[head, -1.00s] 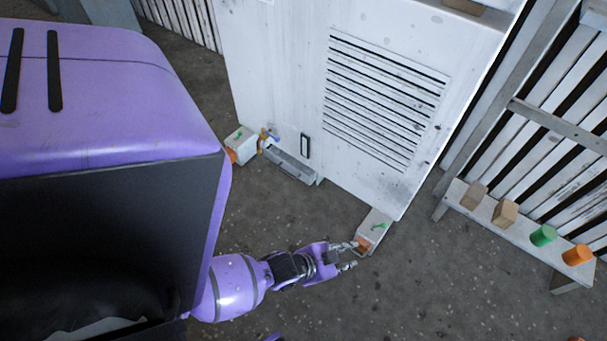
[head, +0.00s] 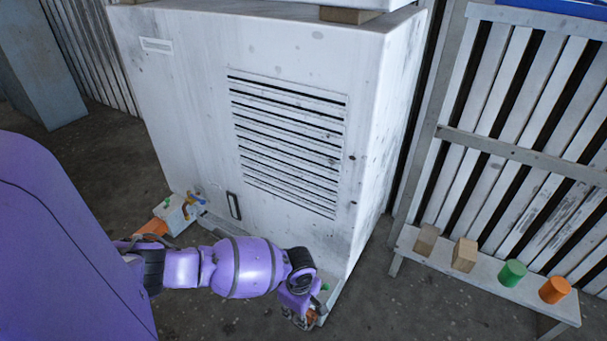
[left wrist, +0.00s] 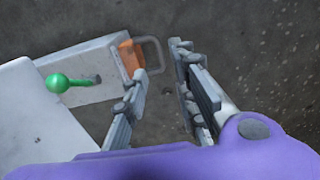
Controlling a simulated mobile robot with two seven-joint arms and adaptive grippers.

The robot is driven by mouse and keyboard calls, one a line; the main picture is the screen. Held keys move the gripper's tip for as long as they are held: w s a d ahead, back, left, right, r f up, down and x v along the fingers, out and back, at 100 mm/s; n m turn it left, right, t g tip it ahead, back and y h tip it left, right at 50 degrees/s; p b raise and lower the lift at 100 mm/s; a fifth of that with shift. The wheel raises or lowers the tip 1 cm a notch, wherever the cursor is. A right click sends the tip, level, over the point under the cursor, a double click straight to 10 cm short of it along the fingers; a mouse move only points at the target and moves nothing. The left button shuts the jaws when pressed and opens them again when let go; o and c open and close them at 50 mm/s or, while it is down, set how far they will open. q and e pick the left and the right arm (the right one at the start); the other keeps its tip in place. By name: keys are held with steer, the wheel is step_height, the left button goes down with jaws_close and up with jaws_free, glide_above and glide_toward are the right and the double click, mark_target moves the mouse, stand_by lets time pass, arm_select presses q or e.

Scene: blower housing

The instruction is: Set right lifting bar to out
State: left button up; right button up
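The right lifting bar shows in the left wrist view as an orange block (left wrist: 130,56) with a grey metal loop handle (left wrist: 159,50), at the end of a white bracket (left wrist: 92,75). A green ball-ended lever (left wrist: 58,83) sits on the bracket. My left gripper (left wrist: 160,62) is open, its fingertips apart close to the loop; I cannot tell if they touch it. In the head view my left gripper (head: 303,318) is low at the housing's (head: 190,90) right front corner, and my arm hides most of the bar. My right gripper is not in view.
Another bracket (head: 173,212) with an orange end (head: 154,228) is at the housing's left corner. A bench (head: 495,278) on the right holds wooden blocks (head: 465,254), a green cylinder (head: 511,273) and an orange cylinder (head: 555,289). Floor between housing and bench is clear.

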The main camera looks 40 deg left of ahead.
arm_select(q)
steer(key=shift+f, duration=0.25)
step_height(320, 180, down, 7)
steer(key=b, duration=0.5)
steer(key=shift+f, duration=0.15)
jaws_close()
